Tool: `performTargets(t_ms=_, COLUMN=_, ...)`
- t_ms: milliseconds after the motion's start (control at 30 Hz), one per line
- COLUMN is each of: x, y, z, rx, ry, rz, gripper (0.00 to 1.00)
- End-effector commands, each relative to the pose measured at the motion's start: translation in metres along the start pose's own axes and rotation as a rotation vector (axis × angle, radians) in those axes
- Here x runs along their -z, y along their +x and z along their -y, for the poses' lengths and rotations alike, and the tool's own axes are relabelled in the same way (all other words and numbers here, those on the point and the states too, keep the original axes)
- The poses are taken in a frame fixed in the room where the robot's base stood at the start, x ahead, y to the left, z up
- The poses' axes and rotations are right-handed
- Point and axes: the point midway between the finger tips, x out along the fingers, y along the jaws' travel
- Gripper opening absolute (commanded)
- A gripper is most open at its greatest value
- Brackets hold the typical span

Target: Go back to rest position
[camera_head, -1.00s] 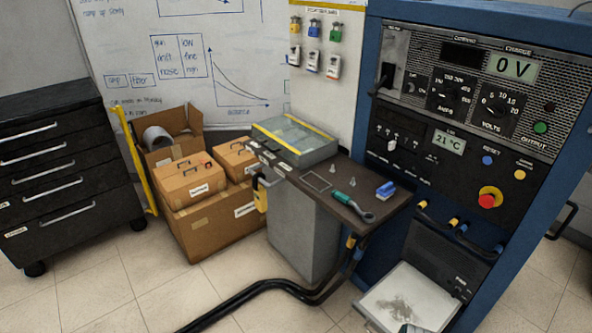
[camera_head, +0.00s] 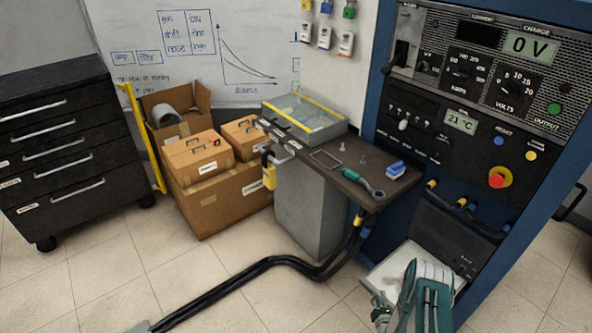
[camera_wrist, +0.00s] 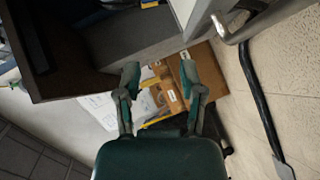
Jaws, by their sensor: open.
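My gripper (camera_wrist: 160,70) is open and empty in the wrist view, its two grey-green fingers spread apart. Beyond the fingers are cardboard boxes and the floor, some way off; nothing is between the fingertips. In the head view my arm and gripper show at the lower right, in front of the blue power cabinet (camera_head: 522,238) and over part of the pale tray (camera_head: 388,268) at its base. The cabinet display reads 0 V and another reads 21 °C.
A dark shelf (camera_head: 335,178) holds a green-handled tool (camera_head: 373,190), a blue-and-white block (camera_head: 396,169) and a grey case (camera_head: 303,117). Cardboard boxes (camera_head: 215,207) and a black drawer cabinet (camera_head: 60,150) stand left. A thick black cable (camera_head: 232,288) crosses the otherwise open tiled floor.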

Motion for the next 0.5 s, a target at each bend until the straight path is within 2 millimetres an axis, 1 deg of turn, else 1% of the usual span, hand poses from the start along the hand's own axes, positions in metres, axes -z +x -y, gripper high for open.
performTargets(t_ms=33, x=0.004, y=0.012, z=-0.024, rx=0.006, ry=0.013, rz=0.0, gripper=0.51)
performTargets(t_ms=167, x=0.015, y=0.033, z=-0.073, rx=0.053, ry=0.066, rz=0.015, gripper=0.51)
performTargets(t_ms=200, x=0.019, y=0.038, z=-0.088, rx=0.066, ry=0.081, rz=0.02, gripper=0.51)
performTargets(t_ms=333, x=0.034, y=0.049, z=-0.137, rx=0.11, ry=0.136, rz=0.041, gripper=0.51)
performTargets(t_ms=467, x=0.051, y=0.052, z=-0.184, rx=0.15, ry=0.192, rz=0.065, gripper=0.51)
performTargets(t_ms=500, x=0.057, y=0.052, z=-0.199, rx=0.161, ry=0.211, rz=0.073, gripper=0.51)
